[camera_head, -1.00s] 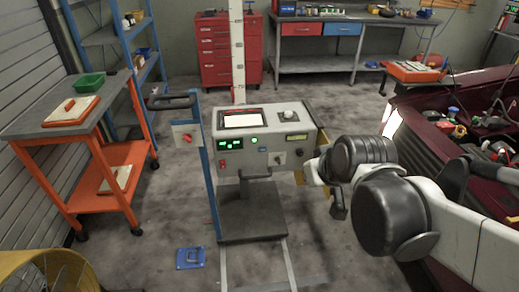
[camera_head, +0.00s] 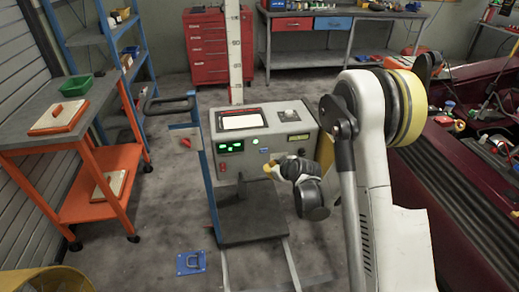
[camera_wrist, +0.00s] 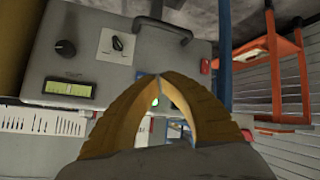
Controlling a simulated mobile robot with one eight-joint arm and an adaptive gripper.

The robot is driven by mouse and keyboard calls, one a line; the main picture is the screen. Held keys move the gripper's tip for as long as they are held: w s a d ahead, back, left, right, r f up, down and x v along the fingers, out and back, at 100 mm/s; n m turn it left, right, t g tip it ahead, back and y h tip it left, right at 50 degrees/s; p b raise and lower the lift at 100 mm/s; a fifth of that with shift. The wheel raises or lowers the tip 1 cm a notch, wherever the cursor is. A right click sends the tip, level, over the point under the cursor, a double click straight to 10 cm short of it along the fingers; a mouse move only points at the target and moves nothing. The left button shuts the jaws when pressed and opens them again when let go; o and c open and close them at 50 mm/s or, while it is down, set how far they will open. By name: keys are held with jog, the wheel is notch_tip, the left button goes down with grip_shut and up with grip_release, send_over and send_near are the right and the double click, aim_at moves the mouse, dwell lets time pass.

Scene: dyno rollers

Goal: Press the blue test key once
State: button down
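The grey console (camera_head: 282,118) stands upright on a post, and its front panel faces me. The small blue test key (camera_head: 263,150) is on the panel, just below a round green light. In the wrist view, where the panel appears upside down, the blue key (camera_wrist: 141,74) shows just left of my fingertips. My gripper (camera_head: 268,168) is in front of the panel, a little below the key. In the wrist view, the yellow fingers of my gripper (camera_wrist: 160,76) meet at the tips, with nothing between them. I cannot tell whether they touch the panel.
The panel also carries green displays (camera_head: 231,147), a dark knob (camera_wrist: 66,48) and a rotary switch (camera_wrist: 118,43). A blue post with a handle (camera_head: 168,103) stands left of the console. An orange cart (camera_head: 98,190) is further left, and a dark red car (camera_head: 470,150) is at right.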

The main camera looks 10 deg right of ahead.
jog(key=shift+n, duration=0.3)
jog(key=f, duration=0.1)
jog(key=w+f, duration=0.1)
jog(key=f, duration=0.3)
jog(key=shift+w+a+f, duration=0.1)
jog(key=shift+w+a, duration=0.1)
jog(key=shift+w, duration=0.05)
jog(key=shift+w, duration=0.1)
send_near(261, 156)
jog(key=shift+s+a+f+x, duration=0.1)
jog(key=shift+x, duration=0.8)
jog(key=shift+s+a+f+x, duration=0.1)
jog(key=shift+x, duration=0.8)
jog(key=shift+s+f+x, duration=0.1)
jog(key=shift+x, duration=0.75)
jog(key=shift+w, duration=0.1)
jog(key=shift+w, duration=0.35)
jog(key=shift+w, duration=0.4)
jog(key=shift+s, duration=0.85)
